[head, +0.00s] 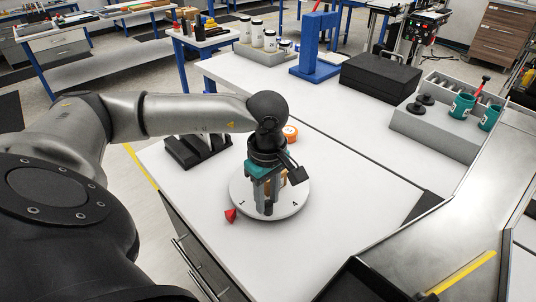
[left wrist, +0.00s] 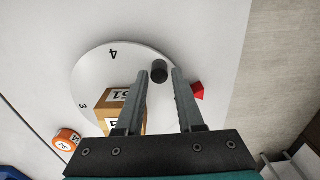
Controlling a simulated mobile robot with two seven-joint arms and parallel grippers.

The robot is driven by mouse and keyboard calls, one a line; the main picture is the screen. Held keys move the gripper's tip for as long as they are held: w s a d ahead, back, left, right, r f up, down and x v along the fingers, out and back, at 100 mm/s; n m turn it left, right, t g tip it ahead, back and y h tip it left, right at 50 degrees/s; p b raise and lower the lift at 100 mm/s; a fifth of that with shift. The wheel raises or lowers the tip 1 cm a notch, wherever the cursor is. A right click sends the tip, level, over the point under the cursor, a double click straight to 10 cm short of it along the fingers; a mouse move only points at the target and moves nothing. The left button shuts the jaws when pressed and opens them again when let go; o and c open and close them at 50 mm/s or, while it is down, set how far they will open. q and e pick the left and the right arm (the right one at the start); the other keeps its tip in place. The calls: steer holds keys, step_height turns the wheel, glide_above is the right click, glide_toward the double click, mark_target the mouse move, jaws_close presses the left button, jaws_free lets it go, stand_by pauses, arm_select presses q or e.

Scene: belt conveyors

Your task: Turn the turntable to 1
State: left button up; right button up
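The white round turntable (head: 240,188) lies on the white table, with a black upright peg (left wrist: 159,70) near its rim. In the head view its numbers 1 and 4 show; in the left wrist view 4 and 3 show. A red pointer (head: 231,215) lies beside the rim, nearest the 1. A brown box (left wrist: 120,97) with number labels stands on the disc, partly hidden by a finger. My left gripper (left wrist: 160,75) is open above the disc, its fingertips on either side of the peg, with a narrow gap showing. My right gripper is out of view.
An orange numbered puck (head: 290,132) lies behind the turntable. A black slotted rack (head: 197,150) stands at the left. A black case (head: 380,77), blue stand (head: 316,50) and grey holder (head: 435,130) stand further back. A metal conveyor (head: 440,230) runs at the right.

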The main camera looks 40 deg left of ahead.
arm_select(q)
steer(key=shift+o, duration=1.4)
step_height(320, 180, up, 15)
steer(key=p, duration=0.1)
